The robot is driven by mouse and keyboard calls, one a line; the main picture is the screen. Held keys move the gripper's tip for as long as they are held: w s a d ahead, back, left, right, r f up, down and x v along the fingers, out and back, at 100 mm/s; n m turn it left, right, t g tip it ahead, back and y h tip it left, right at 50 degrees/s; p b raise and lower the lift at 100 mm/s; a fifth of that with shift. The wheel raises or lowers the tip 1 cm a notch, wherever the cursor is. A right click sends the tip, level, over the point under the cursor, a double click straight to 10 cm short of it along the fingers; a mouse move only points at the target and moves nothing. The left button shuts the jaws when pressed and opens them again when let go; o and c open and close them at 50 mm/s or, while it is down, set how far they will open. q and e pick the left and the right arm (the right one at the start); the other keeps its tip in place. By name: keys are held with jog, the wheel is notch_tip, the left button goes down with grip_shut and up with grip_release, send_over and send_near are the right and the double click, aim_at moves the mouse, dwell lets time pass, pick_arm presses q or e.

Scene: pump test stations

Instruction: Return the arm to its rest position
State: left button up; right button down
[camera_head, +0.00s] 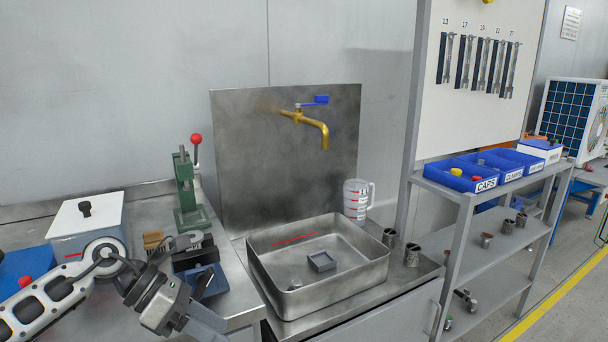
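My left arm comes in from the lower left, bent over the steel bench (140,225). Its grey and black wrist end, with the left gripper (205,322), hangs over the front of the bench, left of the steel basin (262,290). The gripper's fingertips are not clear, so its opening cannot be made out. No held thing shows. My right arm and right gripper are out of view.
The basin holds a small grey square part (322,262). A measuring jug (357,200) and shelf rack (490,205) are to the right.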

pick_arm(q)
jog(key=s+d+r+n+t+h, duration=0.15)
jog(key=s+d+n+h, duration=0.25)
jog(key=d+n+h, duration=0.45)
jog(key=s+a+f+m+t+y, duration=0.2)
jog(key=f+m, duration=0.5)
jog(key=m, duration=0.4)
jog(key=s+a+f+m+t+y, duration=0.3)
jog(key=s+f+m+y, duration=0.3)
jog(key=m, duration=0.6)
jog(key=s+a+f+m+t+y, duration=0.2)
jog(key=s+f+m+t+y, duration=0.2)
jog(key=f+m+y, duration=0.3)
jog(key=s+m, duration=0.1)
jog(key=m, duration=0.4)
jog(key=shift+a+f, duration=0.3)
jog(key=shift+f, duration=0.1)
jog(key=shift+w+y, duration=0.1)
jog(key=shift+y, duration=0.15)
